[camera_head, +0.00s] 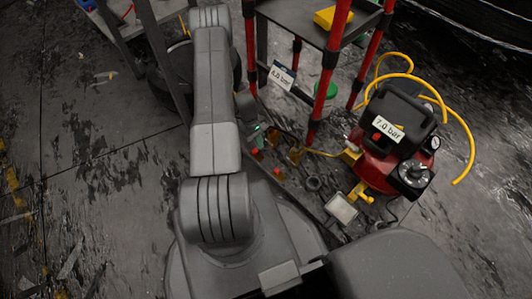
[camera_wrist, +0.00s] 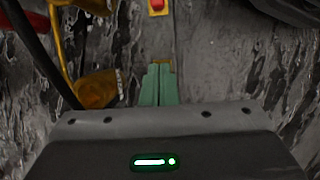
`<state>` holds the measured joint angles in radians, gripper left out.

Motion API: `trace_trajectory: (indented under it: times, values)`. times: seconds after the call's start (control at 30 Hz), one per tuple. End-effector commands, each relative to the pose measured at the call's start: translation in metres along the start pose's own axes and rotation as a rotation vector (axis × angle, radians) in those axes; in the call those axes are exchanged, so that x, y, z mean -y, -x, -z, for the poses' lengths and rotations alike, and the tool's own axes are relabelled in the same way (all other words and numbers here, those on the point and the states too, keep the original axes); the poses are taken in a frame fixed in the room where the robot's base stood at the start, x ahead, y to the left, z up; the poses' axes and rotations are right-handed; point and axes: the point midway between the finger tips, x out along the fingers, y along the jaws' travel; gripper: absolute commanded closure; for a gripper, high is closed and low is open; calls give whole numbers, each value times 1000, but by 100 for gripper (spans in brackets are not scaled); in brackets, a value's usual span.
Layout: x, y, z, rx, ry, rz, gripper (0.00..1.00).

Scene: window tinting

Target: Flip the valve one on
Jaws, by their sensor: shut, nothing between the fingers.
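My gripper (camera_wrist: 159,72) shows in the wrist view as two green fingers pressed together, with nothing held between them. A small yellow part shows just at the fingertips. A red piece on a yellow base (camera_wrist: 157,6) lies beyond the fingertips at the top edge, apart from them. In the head view, small red parts (camera_head: 279,174) and an orange-brown part (camera_head: 295,156) sit on the floor right of my arm. No label marks valve one, and I cannot tell which part it is. My arm partly hides this area in the head view.
A red compressor (camera_head: 380,172) tagged "7.0 bar" stands at the right with a yellow hose (camera_head: 467,140). A red-legged shelf (camera_head: 321,95) stands behind, near a "4.0 bar" tag (camera_head: 282,75). An orange-yellow part (camera_wrist: 97,90) is left of the fingers.

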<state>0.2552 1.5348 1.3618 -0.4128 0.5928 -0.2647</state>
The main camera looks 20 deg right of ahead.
Motion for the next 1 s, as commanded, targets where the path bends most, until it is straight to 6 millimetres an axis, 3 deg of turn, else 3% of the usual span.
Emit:
trace_trajectory:
  times: [0.47, 0.63, 1.0]
  values:
    - [1, -99, -1, 2, -1, 3, 100]
    - [0, -103, -27, 2, -2, 2, 100]
    - [0, -106, -38, 1, -1, 0, 100]
